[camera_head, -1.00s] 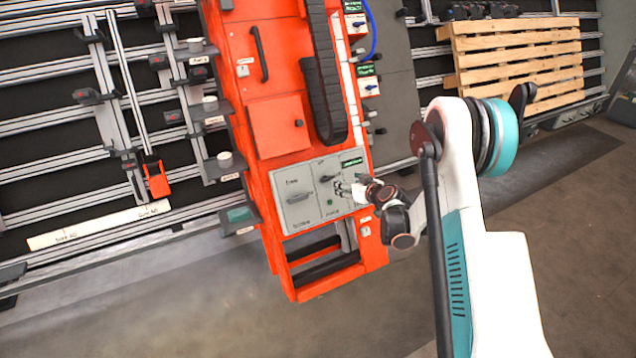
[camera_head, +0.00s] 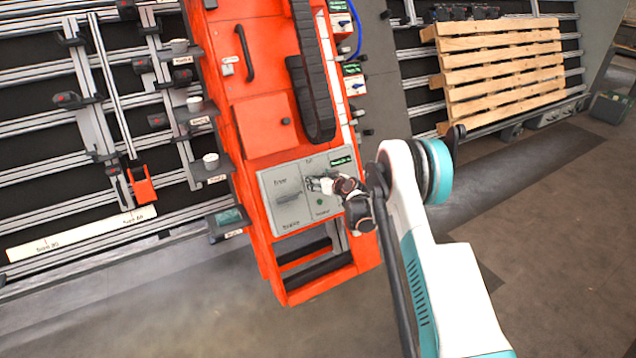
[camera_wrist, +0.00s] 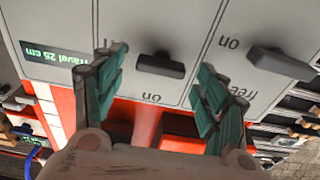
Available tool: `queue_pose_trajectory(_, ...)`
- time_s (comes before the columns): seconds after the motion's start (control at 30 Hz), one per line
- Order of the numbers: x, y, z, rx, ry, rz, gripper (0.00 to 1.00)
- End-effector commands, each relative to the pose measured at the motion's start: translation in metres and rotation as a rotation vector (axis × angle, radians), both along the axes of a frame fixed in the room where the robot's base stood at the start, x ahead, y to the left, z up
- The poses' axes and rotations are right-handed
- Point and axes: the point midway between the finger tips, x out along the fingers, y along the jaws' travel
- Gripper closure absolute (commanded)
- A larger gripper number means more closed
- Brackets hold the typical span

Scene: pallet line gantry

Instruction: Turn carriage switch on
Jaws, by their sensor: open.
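The grey control panel (camera_head: 273,222) sits low on the orange carriage in the head view. The carriage switch, a dark bar-shaped knob (camera_wrist: 160,66), lies crosswise on the panel in the wrist view, with upside-down lettering around it. My gripper (camera_wrist: 155,60) is open, with one green-padded finger on each side of this knob; I cannot tell whether they touch it. In the head view my gripper (camera_head: 316,184) is at the panel and hides this switch. A second dark knob (camera_wrist: 284,62), beside "free", is to the right; it also shows in the head view (camera_head: 288,198).
A green display (camera_wrist: 54,57) reads "Travel 25 cm". The orange carriage (camera_head: 262,125) has a handle and a black cable chain (camera_head: 314,105). Small shelves with white cups (camera_head: 194,104) stand left of it. A wooden pallet (camera_head: 500,70) leans at upper right. The floor in front is open.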

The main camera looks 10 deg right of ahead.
Motion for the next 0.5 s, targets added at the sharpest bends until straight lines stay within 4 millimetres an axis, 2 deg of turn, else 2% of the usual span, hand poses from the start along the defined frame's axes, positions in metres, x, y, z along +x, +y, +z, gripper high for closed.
queue_pose_trajectory(0.2,0.0112,0.0039,-0.0048,0.000,0.000,0.000,0.33)
queue_pose_trajectory(0.47,0.0117,0.0042,-0.0045,0.000,0.000,0.000,0.33)
queue_pose_trajectory(0.5,0.0117,0.0042,-0.0045,0.000,0.000,0.000,0.42)
